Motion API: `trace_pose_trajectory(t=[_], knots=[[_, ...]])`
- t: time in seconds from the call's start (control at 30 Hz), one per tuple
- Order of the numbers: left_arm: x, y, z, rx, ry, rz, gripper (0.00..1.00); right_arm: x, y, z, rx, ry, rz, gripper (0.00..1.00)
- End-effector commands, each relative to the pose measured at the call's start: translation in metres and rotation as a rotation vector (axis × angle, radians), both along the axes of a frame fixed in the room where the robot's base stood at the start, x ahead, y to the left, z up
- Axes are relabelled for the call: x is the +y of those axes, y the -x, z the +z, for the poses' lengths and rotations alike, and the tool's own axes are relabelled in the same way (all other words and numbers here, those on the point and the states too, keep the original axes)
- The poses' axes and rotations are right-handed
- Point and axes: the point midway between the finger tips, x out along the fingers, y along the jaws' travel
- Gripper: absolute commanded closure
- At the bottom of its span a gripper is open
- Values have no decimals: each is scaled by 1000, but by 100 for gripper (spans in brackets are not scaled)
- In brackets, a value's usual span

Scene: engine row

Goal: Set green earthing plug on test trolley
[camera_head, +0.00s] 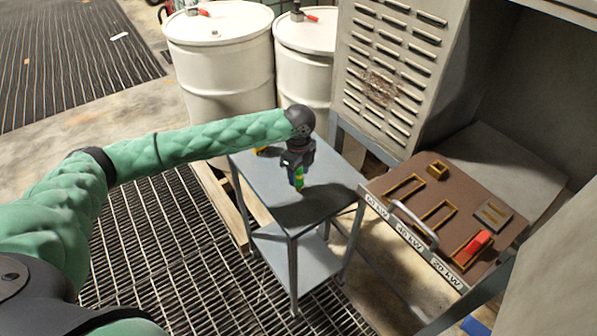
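My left arm reaches in from the left, and its gripper (298,165) points down over the grey top of the test trolley (310,208). The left gripper appears shut on the green earthing plug (299,178), a small green piece with a yellow part showing just below the fingers. The plug is over the middle of the trolley top; whether it touches the surface I cannot tell. A dark shadow lies on the top beside it. My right gripper is not in view.
A small yellow item (260,150) lies at the trolley's back left edge. A brown panel (450,195) with yellow-framed slots and a red piece (478,243) stands to the right. White drums (220,60) stand behind. The trolley's front top is clear.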

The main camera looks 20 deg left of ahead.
Motion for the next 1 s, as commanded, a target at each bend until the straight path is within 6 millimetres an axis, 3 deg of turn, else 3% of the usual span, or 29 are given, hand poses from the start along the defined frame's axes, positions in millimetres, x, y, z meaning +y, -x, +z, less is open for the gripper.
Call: trace_pose_trajectory(t=[0.27, 0.37, 1.0], knots=[[0, 0, 5, -1, 0, 0, 54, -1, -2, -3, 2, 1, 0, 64], [0, 0, 14, -2, 2, -1, 54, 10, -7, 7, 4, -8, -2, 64], [0, -1, 109, -3, 1, 1, 54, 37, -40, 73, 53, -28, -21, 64]])
